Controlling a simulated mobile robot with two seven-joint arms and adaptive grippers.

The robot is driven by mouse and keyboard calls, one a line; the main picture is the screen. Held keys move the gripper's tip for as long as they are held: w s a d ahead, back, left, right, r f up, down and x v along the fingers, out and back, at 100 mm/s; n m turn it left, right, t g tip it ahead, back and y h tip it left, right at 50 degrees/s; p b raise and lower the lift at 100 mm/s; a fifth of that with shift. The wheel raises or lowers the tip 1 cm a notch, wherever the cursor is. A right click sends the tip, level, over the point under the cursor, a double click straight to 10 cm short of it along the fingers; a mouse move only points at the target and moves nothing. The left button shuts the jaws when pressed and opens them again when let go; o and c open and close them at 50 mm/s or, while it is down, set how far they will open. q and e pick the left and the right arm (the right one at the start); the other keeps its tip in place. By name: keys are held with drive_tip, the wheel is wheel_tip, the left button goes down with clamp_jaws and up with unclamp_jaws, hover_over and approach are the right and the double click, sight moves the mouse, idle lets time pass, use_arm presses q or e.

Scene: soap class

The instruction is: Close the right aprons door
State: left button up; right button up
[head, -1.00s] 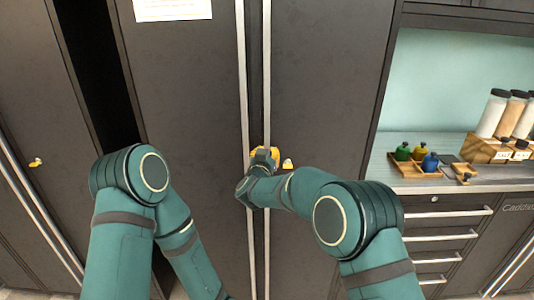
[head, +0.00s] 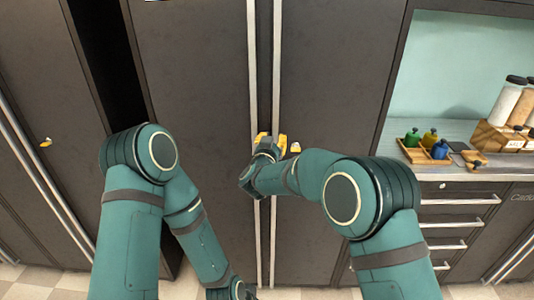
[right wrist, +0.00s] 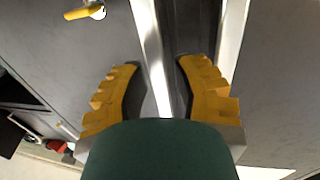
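Two tall dark grey doors meet in the middle of the head view, the right door (head: 335,75) and the left door (head: 195,70). Both look about flush at the seam. Each has a long vertical metal handle: the right door's handle (head: 276,60) and the left door's handle (head: 252,60). My right gripper (head: 272,140) is at the handles. In the right wrist view its yellow fingers (right wrist: 160,66) are apart, with the right door's handle (right wrist: 152,50) between them. Firm contact is not visible. My left arm hangs low; its gripper is out of frame. No aprons label is readable.
A key with a yellow tag (head: 295,148) sits in the right door beside my right gripper. A dark gap (head: 110,70) opens left of the left door. On the right are a counter with small bottles (head: 428,140) and drawers (head: 455,220).

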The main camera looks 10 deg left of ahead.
drive_tip(key=s, duration=0.9)
drive_tip(key=shift+s, duration=0.2)
drive_tip(key=s+d+f+g+y, duration=0.1)
drive_tip(key=s+d+f+g, duration=0.25)
drive_tip(key=d+f, duration=0.6)
drive_tip(key=s+d+f+g+y, duration=0.1)
drive_tip(key=s+d+f+g, duration=0.35)
drive_tip(key=f, duration=0.85)
drive_tip(key=s+d+f+g, duration=0.2)
drive_tip(key=s+d+f, duration=0.1)
drive_tip(key=s, duration=0.3)
drive_tip(key=s+d+f+m+g+y, duration=0.1)
drive_tip(key=s+d+f+g, duration=0.2)
drive_tip(key=s, duration=0.4)
drive_tip(key=s+d+f+m+g, duration=0.1)
drive_tip(key=s+d+f+g, duration=0.2)
drive_tip(key=s+d, duration=0.2)
drive_tip(key=shift+s+d, duration=0.2)
drive_tip(key=shift+s, duration=1.05)
